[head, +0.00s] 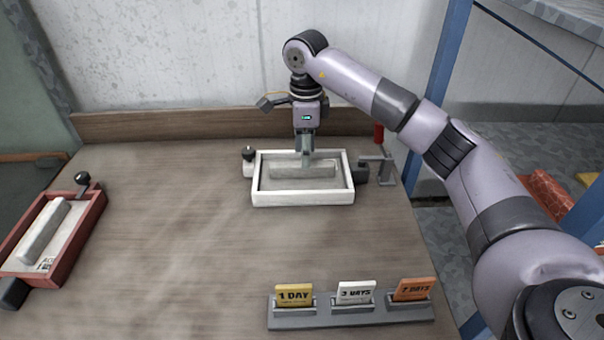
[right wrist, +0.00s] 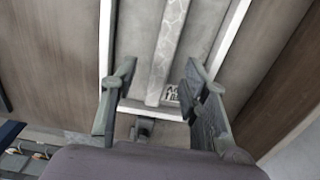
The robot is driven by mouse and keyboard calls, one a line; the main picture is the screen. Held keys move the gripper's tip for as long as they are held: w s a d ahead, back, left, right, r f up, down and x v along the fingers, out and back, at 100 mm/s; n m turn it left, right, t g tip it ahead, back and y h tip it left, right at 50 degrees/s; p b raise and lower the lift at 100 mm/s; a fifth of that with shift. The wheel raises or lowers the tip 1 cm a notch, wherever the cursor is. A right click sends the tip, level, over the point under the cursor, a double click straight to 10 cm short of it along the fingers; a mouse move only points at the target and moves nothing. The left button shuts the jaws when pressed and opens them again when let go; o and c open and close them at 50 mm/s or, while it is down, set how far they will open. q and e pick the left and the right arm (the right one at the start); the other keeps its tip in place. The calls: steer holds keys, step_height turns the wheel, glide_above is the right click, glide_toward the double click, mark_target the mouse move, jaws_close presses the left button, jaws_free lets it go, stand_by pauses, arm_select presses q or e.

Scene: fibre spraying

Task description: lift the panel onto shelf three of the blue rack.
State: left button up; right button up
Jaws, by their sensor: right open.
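A grey panel with a raised rib (head: 303,171) lies in a white-framed mould (head: 302,199) on the table. In the right wrist view the rib (right wrist: 171,45) runs away from me, with a small printed label (right wrist: 171,93) near its close end. My right gripper (head: 306,163) points down over the mould. Its fingers are open (right wrist: 160,88), one each side of the rib, and nothing is held. I cannot tell whether they touch the panel. The blue rack (head: 440,82) stands at the right, partly hidden by my right arm. My left gripper is out of view.
A red-framed mould (head: 84,226) with another ribbed panel (head: 45,232) lies at the left. Toggle clamps (head: 376,166) flank the white mould. A grey holder (head: 350,316) carries yellow, white and orange day cards at the front. The table's middle left is clear.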

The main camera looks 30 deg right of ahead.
mark_target(302, 171)
steer(key=f, duration=0.3)
steer(key=f+p, duration=0.1)
steer(key=f, duration=0.1)
steer(key=shift+w+a, duration=0.25)
steer(key=shift+w, duration=0.05)
steer(key=shift+c, duration=0.2)
jaws_close()
steer(key=shift+r, duration=0.1)
stand_by(0.4)
